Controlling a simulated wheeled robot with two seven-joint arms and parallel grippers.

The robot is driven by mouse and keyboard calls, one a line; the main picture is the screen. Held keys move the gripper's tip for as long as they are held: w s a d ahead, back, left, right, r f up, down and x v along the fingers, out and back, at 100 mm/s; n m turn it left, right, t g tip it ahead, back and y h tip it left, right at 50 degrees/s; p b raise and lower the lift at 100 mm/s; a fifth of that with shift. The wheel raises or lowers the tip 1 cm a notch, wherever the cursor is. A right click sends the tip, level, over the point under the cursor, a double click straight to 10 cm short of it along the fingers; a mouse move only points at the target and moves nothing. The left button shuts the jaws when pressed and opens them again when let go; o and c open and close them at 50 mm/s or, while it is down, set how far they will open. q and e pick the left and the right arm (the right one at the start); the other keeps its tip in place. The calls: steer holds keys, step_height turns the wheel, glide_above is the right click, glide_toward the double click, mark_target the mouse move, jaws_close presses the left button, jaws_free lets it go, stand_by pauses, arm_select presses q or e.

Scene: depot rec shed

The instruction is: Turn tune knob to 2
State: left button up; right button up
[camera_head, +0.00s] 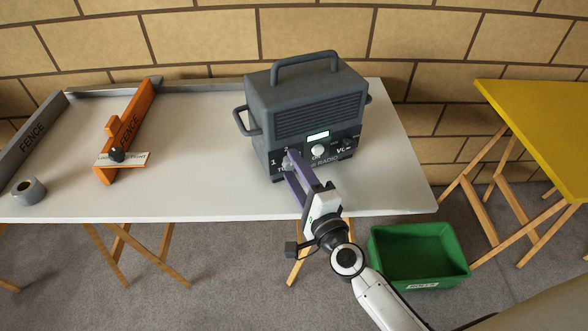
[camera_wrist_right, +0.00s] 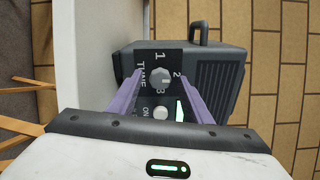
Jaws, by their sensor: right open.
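A dark grey radio (camera_head: 303,98) stands on the white table. The grey tune knob (camera_wrist_right: 160,76) is on its front panel, with marks 1, 2 and 3 around it; I cannot tell for sure which mark it points to. My right gripper (camera_head: 293,163) is at the left part of the panel and largely hides the knob in the head view. In the right wrist view its purple fingers (camera_wrist_right: 161,82) are open, one on either side of the knob, with gaps showing. My left gripper is out of view.
A white ON button (camera_head: 318,151), a lit display (camera_head: 318,135) and a VOL control sit beside the knob. An orange fence (camera_head: 135,120) and a grey roll (camera_head: 29,190) are at the left. A green bin (camera_head: 385,246) is on the floor; a yellow table (camera_head: 545,125) is at the right.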

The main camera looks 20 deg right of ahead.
steer(key=s+b, duration=0.1)
steer(key=s, duration=0.8)
steer(key=shift+s+d, duration=0.4)
steer(key=shift+d, duration=0.05)
steer(key=s+a+f+n+g+y, duration=0.4)
steer(key=s+f+n, duration=0.3)
steer(key=f+n, duration=0.5)
steer(key=s+d+f+n+g+h, duration=0.3)
steer(key=s+f+n+g, duration=0.2)
steer(key=s+f+n, duration=0.3)
steer(key=shift+s+d+f+n+g, duration=0.3)
steer(key=shift+s+f+n, duration=0.1)
steer(key=shift+s, duration=0.1)
steer(key=shift+a, duration=0.1)
